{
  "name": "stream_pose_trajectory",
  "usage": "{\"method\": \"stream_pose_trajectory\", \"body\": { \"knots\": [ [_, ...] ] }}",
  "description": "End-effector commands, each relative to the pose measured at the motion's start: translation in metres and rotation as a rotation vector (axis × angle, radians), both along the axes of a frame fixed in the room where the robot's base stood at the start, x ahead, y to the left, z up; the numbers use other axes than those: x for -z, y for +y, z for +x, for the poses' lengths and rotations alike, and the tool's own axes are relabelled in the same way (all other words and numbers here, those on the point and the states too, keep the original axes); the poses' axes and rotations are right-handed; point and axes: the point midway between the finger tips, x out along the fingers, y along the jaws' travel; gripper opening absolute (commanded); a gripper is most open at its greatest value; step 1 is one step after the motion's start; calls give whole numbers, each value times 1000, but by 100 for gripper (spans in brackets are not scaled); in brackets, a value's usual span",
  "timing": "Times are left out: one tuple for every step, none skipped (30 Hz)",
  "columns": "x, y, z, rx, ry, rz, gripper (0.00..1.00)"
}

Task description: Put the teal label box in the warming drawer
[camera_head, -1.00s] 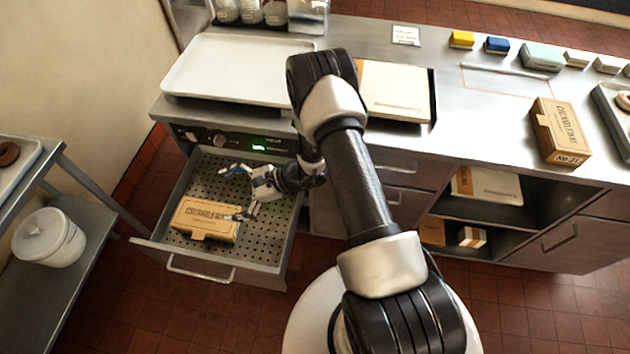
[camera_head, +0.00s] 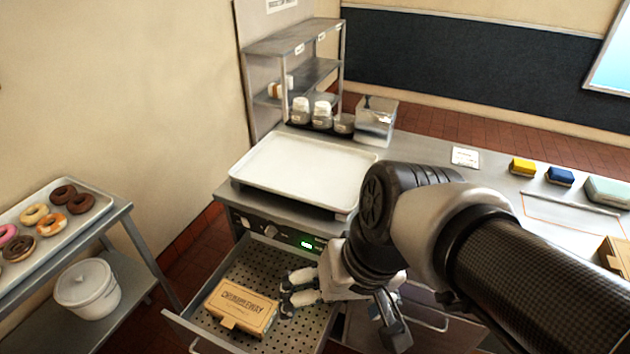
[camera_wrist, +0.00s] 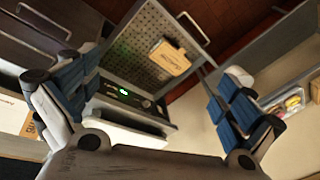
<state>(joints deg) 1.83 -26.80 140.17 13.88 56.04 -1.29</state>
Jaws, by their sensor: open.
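A cardboard box (camera_head: 241,308) with dark lettering lies flat in the open warming drawer (camera_head: 262,270), on its perforated floor. A teal label cannot be made out on it. In the head view my gripper (camera_head: 287,289) is just right of the box and above the drawer, apparently clear of the box. In the wrist view its blue-padded fingers (camera_wrist: 150,92) are wide apart with nothing between them. The box (camera_wrist: 169,61) and drawer (camera_wrist: 141,38) lie beyond the fingers. A second cardboard box (camera_head: 613,256) is partly visible on the counter at the right edge.
A white tray (camera_head: 305,172) sits on the counter above the drawer, with jars (camera_head: 322,112) behind. A cart with a donut tray (camera_head: 78,226) and a white bucket (camera_head: 88,290) stands left. Yellow and blue blocks (camera_head: 560,176) lie at the back right.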

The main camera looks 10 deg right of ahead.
Motion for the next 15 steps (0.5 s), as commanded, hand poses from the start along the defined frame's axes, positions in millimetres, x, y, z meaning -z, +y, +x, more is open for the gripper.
{"method": "stream_pose_trajectory", "body": {
  "knots": [
    [-7,-9,-8,-23,-60,-53,100],
    [-9,-15,-12,-34,-87,-83,100],
    [-12,-21,-16,-47,-119,-119,100],
    [-14,-26,-19,-54,-140,-143,100],
    [-15,-30,-21,-61,-159,-164,100],
    [-17,-34,-24,-68,-179,-187,100],
    [-18,-37,-25,-71,-192,-201,100],
    [-19,-39,-26,-74,-201,-212,100],
    [-20,-41,-27,-76,-210,-222,100],
    [-20,-42,-27,-78,-214,-228,100],
    [-21,-43,-28,-79,-217,-232,100],
    [-21,-43,-28,-79,-218,-234,100],
    [-21,-43,-28,-79,-218,-234,100],
    [-21,-43,-28,-79,-218,-234,100],
    [-21,-43,-28,-80,-217,-233,100]
  ]
}}
